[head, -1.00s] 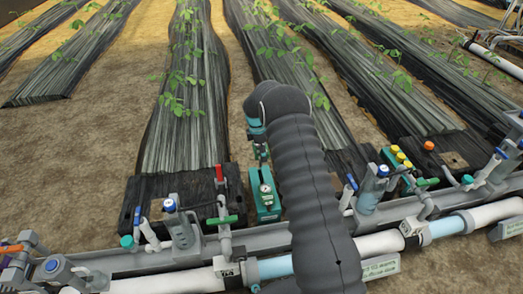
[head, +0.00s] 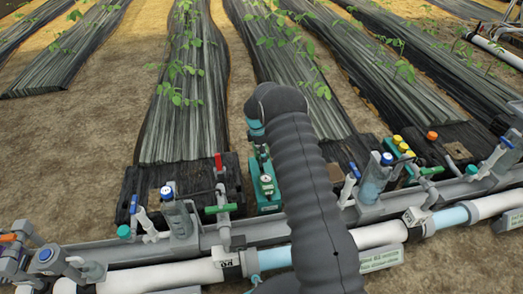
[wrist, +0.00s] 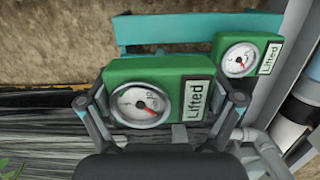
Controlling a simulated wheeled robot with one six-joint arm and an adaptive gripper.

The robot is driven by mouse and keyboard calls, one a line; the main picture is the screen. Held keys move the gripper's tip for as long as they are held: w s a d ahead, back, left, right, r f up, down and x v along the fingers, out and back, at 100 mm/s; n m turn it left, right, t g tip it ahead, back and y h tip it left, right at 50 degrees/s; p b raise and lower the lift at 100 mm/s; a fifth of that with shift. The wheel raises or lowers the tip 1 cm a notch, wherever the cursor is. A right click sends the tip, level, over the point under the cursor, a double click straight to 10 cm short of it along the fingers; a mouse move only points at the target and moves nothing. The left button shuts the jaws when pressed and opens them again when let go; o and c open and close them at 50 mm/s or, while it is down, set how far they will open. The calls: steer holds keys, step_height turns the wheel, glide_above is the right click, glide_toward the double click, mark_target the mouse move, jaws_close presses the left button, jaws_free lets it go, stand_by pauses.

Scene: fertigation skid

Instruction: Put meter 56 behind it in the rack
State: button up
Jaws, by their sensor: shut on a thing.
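In the wrist view a green meter (wrist: 177,75) with a round white dial, a red mark and a "Lifted" label sits between the two fingers of my gripper (wrist: 160,103). My gripper is shut on it. No number 56 is readable. A second, similar green meter (wrist: 251,46) with a "Lifted" label stands beyond it to the right, by a teal rack (wrist: 190,28). In the head view my gripper (head: 262,158) is small and partly hidden by my arm, just above the teal rack (head: 269,209). I cannot tell whether the held meter touches the rack.
A pipe rail with a red-lever valve (head: 218,162) stands left of the rack. A grey filter with a blue cap (head: 375,178) and a green block with yellow caps (head: 400,144) stand to the right. A white pipe (head: 180,275) runs along the front.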

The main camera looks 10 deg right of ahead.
steer(key=shift+f+b, duration=0.6)
steer(key=shift+f, duration=1.2)
steer(key=shift+d, duration=0.1)
steer(key=shift+f, duration=2)
steer(key=shift+f, duration=0.15)
steer(key=o, duration=0.9)
